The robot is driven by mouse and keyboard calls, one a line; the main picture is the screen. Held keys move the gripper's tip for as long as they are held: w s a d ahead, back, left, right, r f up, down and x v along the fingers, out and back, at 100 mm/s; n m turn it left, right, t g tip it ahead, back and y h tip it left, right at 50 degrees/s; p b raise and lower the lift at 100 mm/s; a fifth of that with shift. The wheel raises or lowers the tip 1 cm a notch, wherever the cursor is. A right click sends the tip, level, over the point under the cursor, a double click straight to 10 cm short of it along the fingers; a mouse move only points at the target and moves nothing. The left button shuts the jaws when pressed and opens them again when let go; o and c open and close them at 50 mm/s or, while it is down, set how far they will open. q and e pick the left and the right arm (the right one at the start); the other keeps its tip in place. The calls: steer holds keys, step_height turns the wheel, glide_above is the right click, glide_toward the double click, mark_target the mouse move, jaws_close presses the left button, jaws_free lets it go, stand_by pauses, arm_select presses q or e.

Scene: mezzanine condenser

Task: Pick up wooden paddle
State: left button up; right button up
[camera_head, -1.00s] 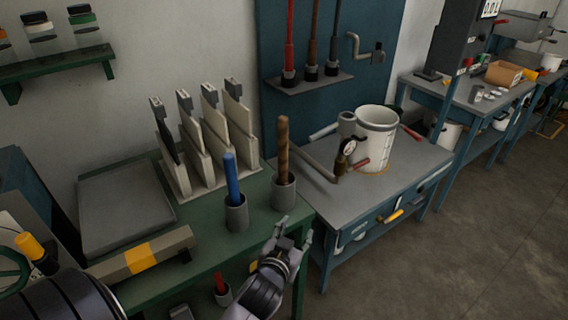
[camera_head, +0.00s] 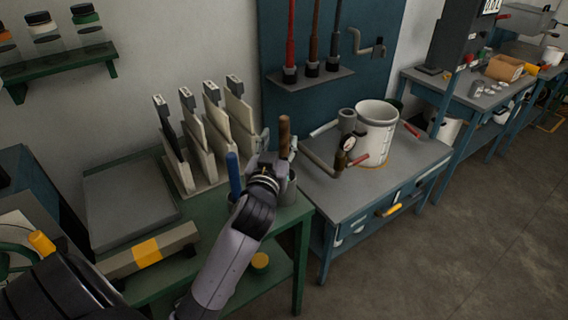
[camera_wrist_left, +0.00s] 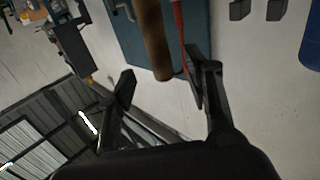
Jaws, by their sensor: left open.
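The wooden paddle (camera_head: 284,128) shows as a brown round handle standing upright in a grey cup (camera_head: 288,192) on the green bench. Its lower part is hidden by my gripper and the cup. My left gripper (camera_head: 279,148) is open at the upper part of the handle. In the left wrist view the handle (camera_wrist_left: 156,42) lies between the two spread fingers (camera_wrist_left: 160,82), with its end toward the palm. I cannot tell whether a finger touches it.
A blue handle (camera_head: 233,172) stands close left of my gripper. Several pale upright boards (camera_head: 214,150) stand behind. On the grey table (camera_head: 360,205) to the right are a white bucket (camera_head: 376,135) and a gauge fitting (camera_head: 345,150). A wall panel (camera_head: 268,40) holds long tools.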

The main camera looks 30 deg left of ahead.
mark_target(283, 131)
arm_select(q)
steer(key=shift+w+a, duration=0.25)
steer(key=shift+w, duration=0.4)
steer(key=p+x, duration=0.2)
steer(key=x, duration=0.2)
steer(key=shift+r, duration=0.1)
steer(key=shift+w+a, duration=0.25)
steer(key=shift+w, duration=0.3)
steer(key=shift+s, duration=0.1)
steer(key=shift+c, duration=0.5)
jaws_close()
